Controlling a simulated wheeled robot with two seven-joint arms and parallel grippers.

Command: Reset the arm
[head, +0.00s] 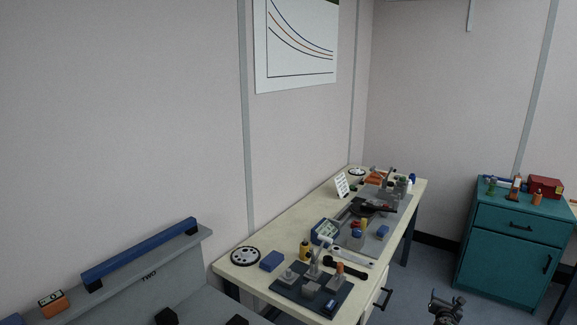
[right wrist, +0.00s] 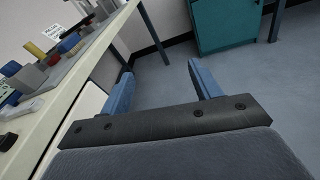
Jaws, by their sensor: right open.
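My right gripper (head: 446,308) shows at the bottom right of the head view, in front of the bench and over the floor. In the right wrist view its two blue fingers (right wrist: 163,85) stand wide apart with nothing but floor between them, so it is open and empty. The cream workbench (right wrist: 70,108) lies to the left of the fingers in that view. My left gripper is not in view.
The workbench (head: 228,270) carries a dark tray (head: 290,291), several small tools and a white wheel (head: 245,256). A teal cabinet (head: 500,250) stands at right. A grey machine with a blue bar (head: 140,252) is at left. Floor (head: 420,270) between bench and cabinet is clear.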

